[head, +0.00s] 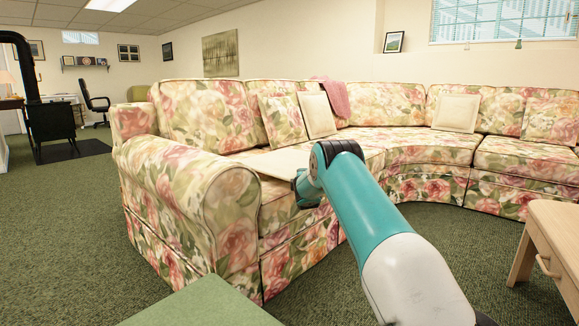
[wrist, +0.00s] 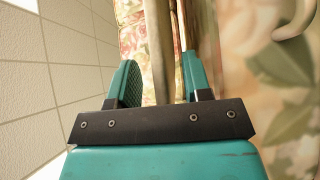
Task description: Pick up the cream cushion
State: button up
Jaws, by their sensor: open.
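A flat cream cushion (head: 272,162) lies level on the left part of the floral sofa, just behind the armrest. My gripper (head: 303,190) is at its right end in the head view, partly hidden by my arm. In the wrist view my gripper (wrist: 159,62) is open, with a cream strip (wrist: 159,40) between the fingers that looks like the cushion's edge. I cannot tell whether a finger touches it. Two more cream cushions stand upright against the sofa back, one left of the middle (head: 318,115) and one at the right (head: 456,113).
The curved floral sofa (head: 165,200) fills the middle, its armrest close to my gripper. A floral pillow (head: 283,118) and a pink throw (head: 334,99) are near the back. A wooden table (head: 555,240) stands at the right. Green carpet (head: 65,240) is clear at the left.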

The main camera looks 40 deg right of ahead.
grip_shut()
jog(key=shift+r, duration=0.1)
